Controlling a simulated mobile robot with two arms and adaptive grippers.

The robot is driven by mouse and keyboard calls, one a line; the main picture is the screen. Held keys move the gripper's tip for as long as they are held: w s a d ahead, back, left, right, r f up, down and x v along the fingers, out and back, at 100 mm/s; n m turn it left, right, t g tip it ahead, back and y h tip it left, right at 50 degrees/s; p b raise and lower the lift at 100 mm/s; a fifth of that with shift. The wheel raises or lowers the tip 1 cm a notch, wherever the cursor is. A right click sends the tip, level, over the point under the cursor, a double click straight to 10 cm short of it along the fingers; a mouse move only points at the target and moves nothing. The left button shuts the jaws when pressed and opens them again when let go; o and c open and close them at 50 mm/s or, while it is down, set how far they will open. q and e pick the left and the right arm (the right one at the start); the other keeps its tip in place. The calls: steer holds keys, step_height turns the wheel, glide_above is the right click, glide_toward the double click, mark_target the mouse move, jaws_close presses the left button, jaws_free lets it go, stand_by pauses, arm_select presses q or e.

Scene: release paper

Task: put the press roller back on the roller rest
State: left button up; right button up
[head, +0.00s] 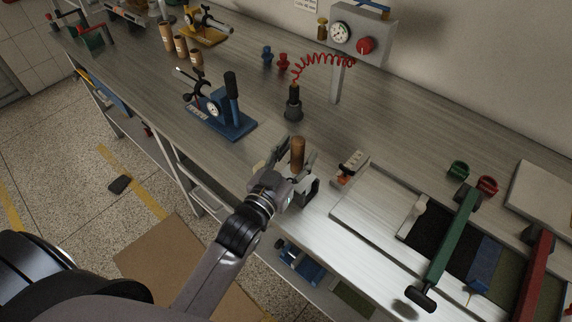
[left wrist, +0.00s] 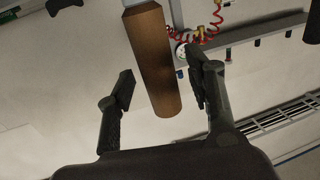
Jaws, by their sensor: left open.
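A brown wooden cylinder (head: 298,153), which looks like the handle of the press roller, stands upright near the table's front edge. My left gripper (head: 294,172) is open around it. The cylinder shows in the left wrist view (left wrist: 152,65) between the spread fingers of the left gripper (left wrist: 163,88), with a visible gap on both sides. The roller's lower part is hidden behind the gripper. A small pale block with orange-red parts (head: 351,164) stands just to the right; I cannot tell whether it is the roller rest. My right gripper is not in view.
A blue lever press (head: 222,115) stands to the left, and a black-handled tool (head: 293,104) with a red coiled hose (head: 322,62) behind. Pale boards and a green bar (head: 452,240) lie to the right. Table space between the blue press and the gripper is clear.

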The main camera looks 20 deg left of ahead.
arm_select(q)
steer(key=s+a, duration=0.1)
steer(key=s, duration=1)
steer(key=shift+s+a, duration=0.25)
steer(key=shift+a, duration=0.1)
step_height(320, 180, down, 9)
steer(key=s+a+g+y, duration=0.2)
steer(key=g, duration=0.5)
steer(key=s+a+f+g, duration=0.2)
steer(key=s+f+g, duration=0.45)
steer(key=s, duration=0.45)
step_height(320, 180, down, 25)
steer(key=s+g, duration=0.1)
steer(key=g, duration=0.1)
steer(key=s+a+f+g, duration=0.1)
steer(key=s+a+f, duration=0.1)
steer(key=s+f, duration=1.4)
steer(key=shift+s+a+m+y, duration=0.3)
steer(key=shift+s+a+m, duration=0.1)
steer(key=shift+s, duration=0.05)
